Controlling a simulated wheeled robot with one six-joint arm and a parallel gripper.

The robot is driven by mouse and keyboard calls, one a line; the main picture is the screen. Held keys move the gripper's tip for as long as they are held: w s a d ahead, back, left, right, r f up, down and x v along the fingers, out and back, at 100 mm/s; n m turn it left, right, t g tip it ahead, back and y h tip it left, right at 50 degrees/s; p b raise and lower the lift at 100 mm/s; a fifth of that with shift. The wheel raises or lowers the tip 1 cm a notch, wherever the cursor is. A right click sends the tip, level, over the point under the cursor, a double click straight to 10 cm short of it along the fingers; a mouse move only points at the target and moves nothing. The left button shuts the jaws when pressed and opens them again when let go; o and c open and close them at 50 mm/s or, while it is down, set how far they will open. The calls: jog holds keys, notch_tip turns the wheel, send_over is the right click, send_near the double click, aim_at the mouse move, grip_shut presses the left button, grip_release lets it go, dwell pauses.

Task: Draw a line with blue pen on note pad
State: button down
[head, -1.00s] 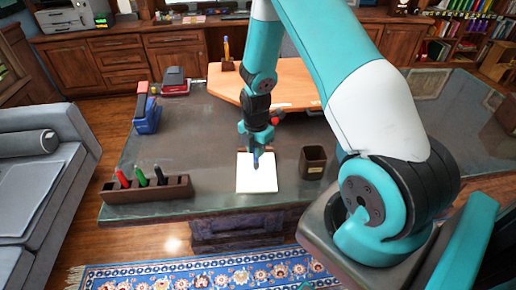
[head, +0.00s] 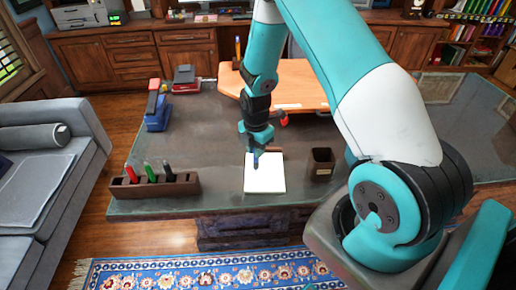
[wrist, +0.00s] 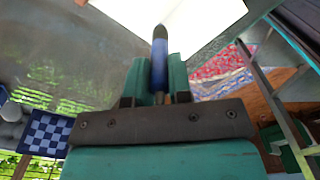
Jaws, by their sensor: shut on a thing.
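The white note pad (head: 265,178) lies on the dark desk near its front edge. My gripper (head: 257,149) is above the pad's far part, pointing down. In the wrist view my gripper (wrist: 160,78) is shut on the blue pen (wrist: 159,55), which sits between the two teal fingers. The pen's dark end reaches over the white note pad (wrist: 170,22). In the head view the blue pen (head: 256,160) shows below the fingers, over the pad; I cannot tell whether its tip touches the paper.
A brown holder (head: 188,187) with red, green and black pens stands to the left. A dark cup (head: 320,164) stands right of the pad. A blue and red tool (head: 157,112) and a red-and-grey item (head: 185,80) lie at the back left. The desk between is clear.

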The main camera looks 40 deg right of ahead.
jog(key=shift+r+p, duration=3.1)
jog(key=shift+r, duration=0.95)
jog(key=shift+f, duration=0.15)
jog(key=shift+f+b, duration=2.6)
jog(key=shift+f, duration=0.75)
jog(key=shift+f+b, duration=0.45)
jog(key=shift+f, duration=0.15)
jog(key=shift+s+d, duration=0.1)
jog(key=shift+s+d, duration=0.4)
jog(key=shift+d, duration=0.05)
jog(key=shift+d, duration=0.1)
